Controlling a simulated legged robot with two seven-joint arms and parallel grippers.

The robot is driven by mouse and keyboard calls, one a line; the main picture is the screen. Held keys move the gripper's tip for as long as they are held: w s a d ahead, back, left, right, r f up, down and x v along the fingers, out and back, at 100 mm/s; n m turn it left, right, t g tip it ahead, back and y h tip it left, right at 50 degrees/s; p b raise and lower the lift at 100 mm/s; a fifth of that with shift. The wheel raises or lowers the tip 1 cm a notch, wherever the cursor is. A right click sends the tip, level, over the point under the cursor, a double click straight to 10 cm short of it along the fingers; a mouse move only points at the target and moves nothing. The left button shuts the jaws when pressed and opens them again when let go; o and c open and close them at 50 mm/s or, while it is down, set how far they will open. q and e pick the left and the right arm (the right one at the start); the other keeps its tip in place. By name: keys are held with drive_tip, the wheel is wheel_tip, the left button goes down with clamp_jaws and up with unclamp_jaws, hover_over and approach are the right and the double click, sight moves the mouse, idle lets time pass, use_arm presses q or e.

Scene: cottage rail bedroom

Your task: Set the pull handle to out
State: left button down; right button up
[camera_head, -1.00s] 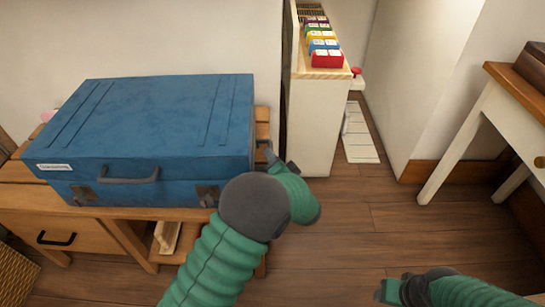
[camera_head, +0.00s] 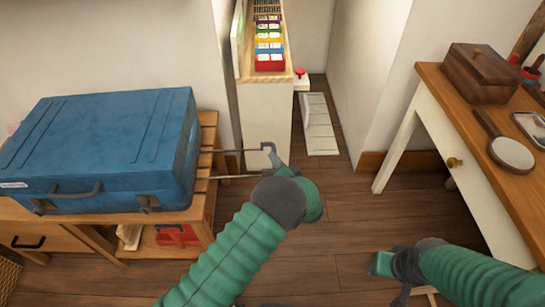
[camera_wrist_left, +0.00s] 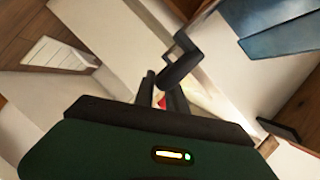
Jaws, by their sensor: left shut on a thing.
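The blue suitcase (camera_head: 110,135) lies flat on a wooden bench at the left. Its pull handle (camera_head: 237,151) sticks out from the suitcase's right side on two thin grey rods, with a clear gap between the suitcase and the grip end. My left gripper (camera_head: 270,160) is shut on the pull handle at that end and hides most of the grip. In the left wrist view, dark fingers (camera_wrist_left: 168,88) show close up, and a corner of the blue suitcase (camera_wrist_left: 285,35) shows at top right. My right gripper (camera_head: 383,264) is low at the right, away from the suitcase; its jaws are unclear.
The slatted bench (camera_head: 208,135) has a red item (camera_head: 178,236) on its lower shelf. A narrow white cabinet (camera_head: 267,120) with colourful boxes stands just beyond the handle. A white table (camera_head: 440,115) with a wooden box and hand mirror is at the right. Floor between is open.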

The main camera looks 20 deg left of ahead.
use_arm(q)
drive_tip(key=shift+w+d+f, duration=0.1)
drive_tip(key=shift+d, duration=0.1)
drive_tip(key=c, duration=1.7)
unclamp_jaws()
drive_tip(key=shift+d, duration=0.1)
drive_tip(key=o, duration=0.3)
drive_tip(key=shift+w, duration=0.1)
drive_tip(key=shift+o, duration=0.2)
